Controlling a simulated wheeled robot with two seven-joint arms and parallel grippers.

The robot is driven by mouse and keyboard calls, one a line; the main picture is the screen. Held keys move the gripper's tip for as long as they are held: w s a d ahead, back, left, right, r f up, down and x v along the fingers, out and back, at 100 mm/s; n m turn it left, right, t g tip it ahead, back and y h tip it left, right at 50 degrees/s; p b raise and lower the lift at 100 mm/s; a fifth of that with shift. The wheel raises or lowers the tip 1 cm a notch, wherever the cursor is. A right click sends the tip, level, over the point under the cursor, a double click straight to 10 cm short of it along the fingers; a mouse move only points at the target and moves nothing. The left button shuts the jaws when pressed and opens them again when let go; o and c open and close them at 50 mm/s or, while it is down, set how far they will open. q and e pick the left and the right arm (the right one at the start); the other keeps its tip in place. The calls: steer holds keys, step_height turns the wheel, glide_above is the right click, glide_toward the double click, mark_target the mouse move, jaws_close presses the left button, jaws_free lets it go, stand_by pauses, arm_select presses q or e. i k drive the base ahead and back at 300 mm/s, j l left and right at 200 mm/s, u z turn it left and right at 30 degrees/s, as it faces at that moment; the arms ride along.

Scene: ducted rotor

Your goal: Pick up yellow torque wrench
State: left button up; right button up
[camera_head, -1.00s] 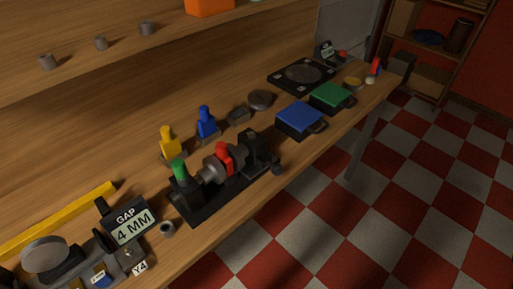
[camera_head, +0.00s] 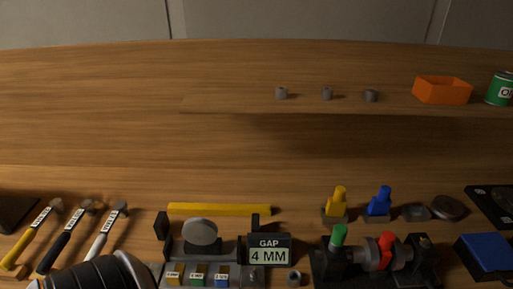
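A yellow-handled tool (camera_head: 32,237) with a pale label and a dark metal head lies at the far left of the bench. It appears to be the yellow torque wrench. It slants, with its head at the upper right and its handle towards the lower left. A similar black-handled tool (camera_head: 67,240) and a white-handled tool (camera_head: 106,233) lie to its right. A black, ribbed rounded shape at the bottom left looks like part of my own arm and covers the lower end of the white handle. Neither gripper shows in the view.
A yellow bar (camera_head: 220,209) lies behind a fixture with a "GAP 4 MM" display (camera_head: 268,250). Right of it stand a rotor-like assembly (camera_head: 375,255), yellow (camera_head: 337,203) and blue (camera_head: 379,202) pieces and a blue box (camera_head: 487,254). A shelf above holds an orange bin (camera_head: 442,91).

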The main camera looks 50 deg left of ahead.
mark_target(57, 204)
steer(key=u, duration=3.1)
